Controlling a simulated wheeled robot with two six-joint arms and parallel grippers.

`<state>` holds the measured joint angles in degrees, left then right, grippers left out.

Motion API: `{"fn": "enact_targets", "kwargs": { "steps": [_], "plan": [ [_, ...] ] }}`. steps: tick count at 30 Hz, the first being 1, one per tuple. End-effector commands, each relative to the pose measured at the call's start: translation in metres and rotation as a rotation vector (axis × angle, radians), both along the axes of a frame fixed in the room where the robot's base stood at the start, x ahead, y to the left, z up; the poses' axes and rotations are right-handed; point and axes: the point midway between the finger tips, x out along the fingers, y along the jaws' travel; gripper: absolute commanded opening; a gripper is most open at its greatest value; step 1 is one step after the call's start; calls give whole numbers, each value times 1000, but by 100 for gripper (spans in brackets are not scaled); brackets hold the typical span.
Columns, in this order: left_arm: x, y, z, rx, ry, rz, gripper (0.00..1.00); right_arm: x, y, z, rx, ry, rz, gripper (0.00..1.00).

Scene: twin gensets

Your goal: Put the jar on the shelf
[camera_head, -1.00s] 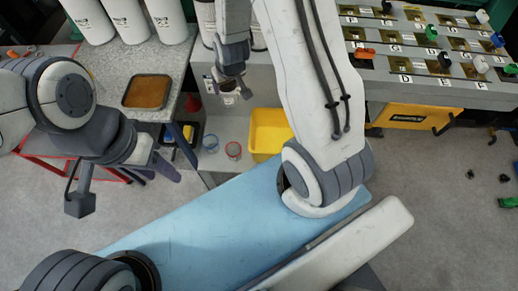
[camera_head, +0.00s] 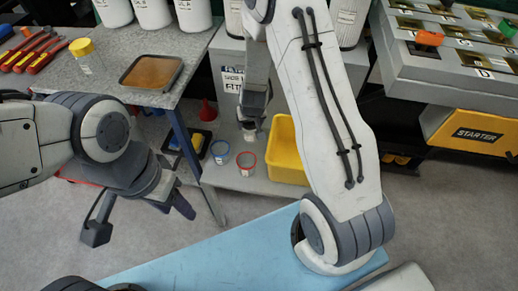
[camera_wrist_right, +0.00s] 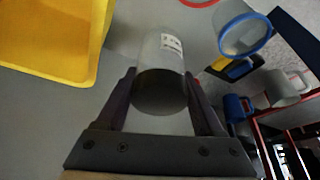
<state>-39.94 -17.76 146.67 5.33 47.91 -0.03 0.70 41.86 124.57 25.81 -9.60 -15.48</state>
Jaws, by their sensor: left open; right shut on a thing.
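My right gripper (camera_head: 252,118) is shut on a jar (camera_wrist_right: 162,75), a clear cylinder with a white label and a dark round end facing the wrist camera. In the head view the jar (camera_head: 249,134) hangs below the gripper, over the low grey shelf (camera_head: 235,180) and just left of a yellow bin. Whether the jar touches the shelf I cannot tell. A blue-rimmed jar (camera_head: 219,150) and a red-rimmed jar (camera_head: 246,162) stand on the shelf. My left gripper (camera_head: 178,204) is open and empty, left of the shelf.
The yellow bin (camera_head: 284,158) fills the shelf right of the held jar. A table with a brown tray (camera_head: 151,71), a yellow-lidded jar (camera_head: 86,56) and red-handled tools (camera_head: 38,54) is at the left. A grey switch bench (camera_head: 450,75) is at the right.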

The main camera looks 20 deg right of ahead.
Motion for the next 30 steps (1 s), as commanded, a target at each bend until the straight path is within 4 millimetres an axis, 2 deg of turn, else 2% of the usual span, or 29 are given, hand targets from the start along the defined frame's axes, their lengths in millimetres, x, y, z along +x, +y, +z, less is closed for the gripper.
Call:
{"fn": "enact_targets", "kwargs": {
  "steps": [1,8,15,26,27,29,30],
  "plan": [
    [0,0,-12,0,0,0,50,0,0,-16,-1,1,2,16],
    [0,0,-19,0,0,0,50,0,0,-33,0,0,1,16],
    [0,0,-32,0,0,0,50,-1,0,-64,0,2,1,16],
    [0,0,-34,0,0,0,50,0,0,-67,0,0,0,16],
    [0,0,-34,0,0,0,50,0,0,-68,0,0,0,73],
    [0,0,-33,0,0,0,50,0,0,-67,1,0,0,96],
    [0,0,-33,0,0,0,50,0,0,-67,1,0,0,99]
  ]
}}
